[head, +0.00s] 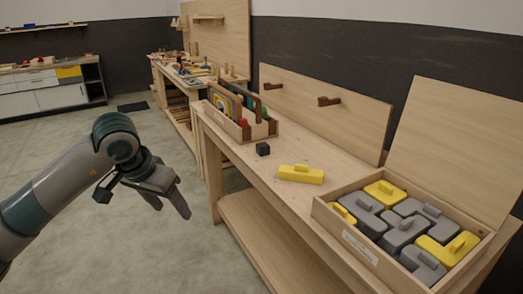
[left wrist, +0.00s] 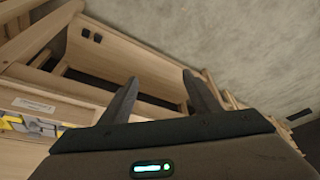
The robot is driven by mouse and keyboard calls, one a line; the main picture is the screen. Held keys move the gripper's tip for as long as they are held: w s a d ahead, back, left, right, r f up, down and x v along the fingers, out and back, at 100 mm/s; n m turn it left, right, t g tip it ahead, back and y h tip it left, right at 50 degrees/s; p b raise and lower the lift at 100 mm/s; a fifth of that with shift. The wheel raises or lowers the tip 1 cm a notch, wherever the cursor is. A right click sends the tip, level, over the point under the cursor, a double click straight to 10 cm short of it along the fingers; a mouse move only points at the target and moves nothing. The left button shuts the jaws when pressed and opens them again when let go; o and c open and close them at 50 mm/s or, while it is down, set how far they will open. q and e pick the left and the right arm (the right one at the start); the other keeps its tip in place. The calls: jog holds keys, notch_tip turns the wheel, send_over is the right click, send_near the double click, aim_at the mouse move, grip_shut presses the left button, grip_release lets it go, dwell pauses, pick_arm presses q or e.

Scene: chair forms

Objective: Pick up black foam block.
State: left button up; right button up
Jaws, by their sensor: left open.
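The black foam block (head: 263,149) is a small dark cube on the wooden bench top in the head view, in front of the wooden tool carrier and left of a yellow block. My left gripper (head: 172,205) is open and empty, over the floor to the left of the bench and well apart from the block. In the left wrist view the two fingers of my left gripper (left wrist: 160,95) stand apart with nothing between them. I cannot make out the black block in that view. My right gripper is not in view.
A yellow block (head: 301,174) lies on the bench (head: 262,178). A wooden box (head: 345,238) with grey and yellow shapes stands at the near right, its lid raised. A wooden carrier (head: 232,129) stands behind the black block. Open floor lies left of the bench.

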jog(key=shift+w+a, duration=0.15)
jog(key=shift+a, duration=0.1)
